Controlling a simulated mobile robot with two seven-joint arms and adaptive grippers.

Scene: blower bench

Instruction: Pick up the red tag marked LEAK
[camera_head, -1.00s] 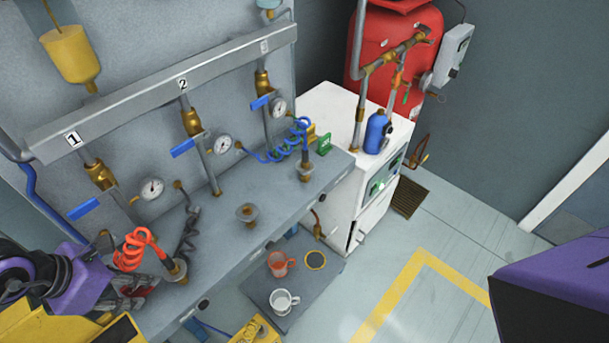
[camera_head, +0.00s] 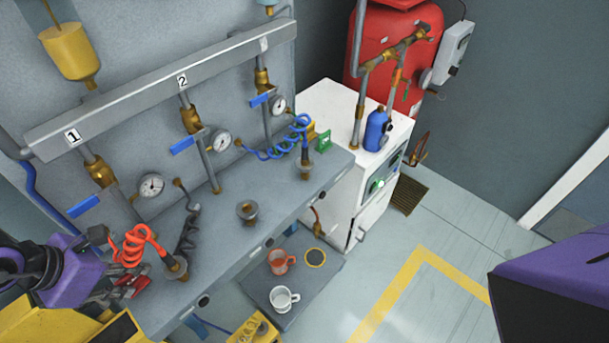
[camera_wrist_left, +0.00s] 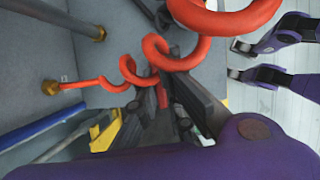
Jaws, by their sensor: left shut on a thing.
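The red tag (camera_head: 138,286) shows only as small red pieces at the bench's front left corner, beside the coiled orange-red hose. Its marking cannot be read. My left gripper (camera_head: 127,284) comes in from the left and is shut on the tag, which is largely hidden by the fingers. In the left wrist view a bit of red (camera_wrist_left: 161,94) shows at the dark fingers (camera_wrist_left: 172,98), just below the hose coil. My right gripper does not show; only a purple part of my right arm is at the right edge of the head view.
The orange-red coiled hose (camera_head: 137,246) is close beside my left gripper. A black coiled hose (camera_head: 186,232) and brass fittings stand on the grey bench (camera_head: 222,240). Gauges and blue-handled valves line the wall. Two mugs stand on a low grey platform (camera_head: 307,288).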

